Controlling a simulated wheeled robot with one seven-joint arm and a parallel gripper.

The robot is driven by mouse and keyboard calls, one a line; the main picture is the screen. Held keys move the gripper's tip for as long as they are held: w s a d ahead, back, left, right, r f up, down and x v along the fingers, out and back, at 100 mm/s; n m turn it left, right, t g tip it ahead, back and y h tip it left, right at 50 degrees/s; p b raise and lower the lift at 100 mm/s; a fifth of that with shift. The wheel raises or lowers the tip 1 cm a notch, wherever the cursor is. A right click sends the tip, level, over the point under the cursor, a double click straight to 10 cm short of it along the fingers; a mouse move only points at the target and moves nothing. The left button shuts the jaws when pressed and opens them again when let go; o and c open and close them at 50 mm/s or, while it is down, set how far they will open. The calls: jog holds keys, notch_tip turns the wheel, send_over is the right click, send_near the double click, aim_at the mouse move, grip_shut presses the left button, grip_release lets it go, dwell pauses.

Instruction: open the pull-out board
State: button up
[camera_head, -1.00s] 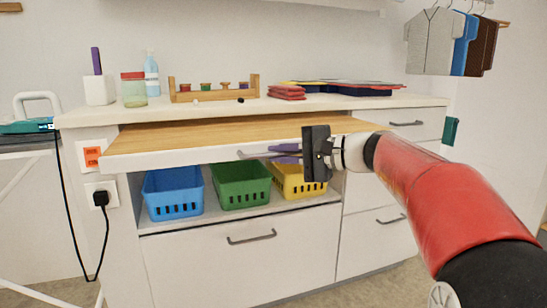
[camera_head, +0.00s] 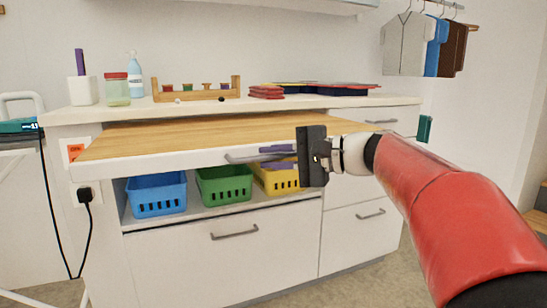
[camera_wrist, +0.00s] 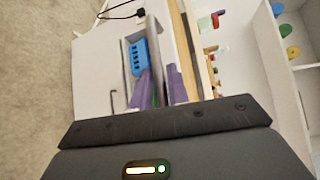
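The pull-out board (camera_head: 200,131) has a wooden top and a white front edge. It is slid out from under the countertop, above the baskets. A grey bar handle (camera_head: 240,157) sits on its front. My gripper (camera_head: 278,156) is at the right part of this handle, with one purple finger above the bar and one below. In the wrist view, my gripper (camera_wrist: 162,82) has its purple fingers on both sides of the grey bar, closed on it. The black gripper body hides the handle's right end.
Blue (camera_head: 157,195), green (camera_head: 224,186) and yellow (camera_head: 278,178) baskets stand on the shelf below. A drawer with a handle (camera_head: 234,233) is under them. The countertop (camera_head: 300,102) holds a jar, a bottle, a wooden rack and trays. The floor in front is clear.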

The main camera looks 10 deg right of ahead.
jog(key=shift+o, duration=1.3)
jog(key=shift+d, duration=0.1)
jog(key=v, duration=0.7)
jog(key=shift+s+d+p, duration=0.2)
jog(key=shift+d+p, duration=0.05)
jog(key=shift+p, duration=0.1)
jog(key=shift+r, duration=0.1)
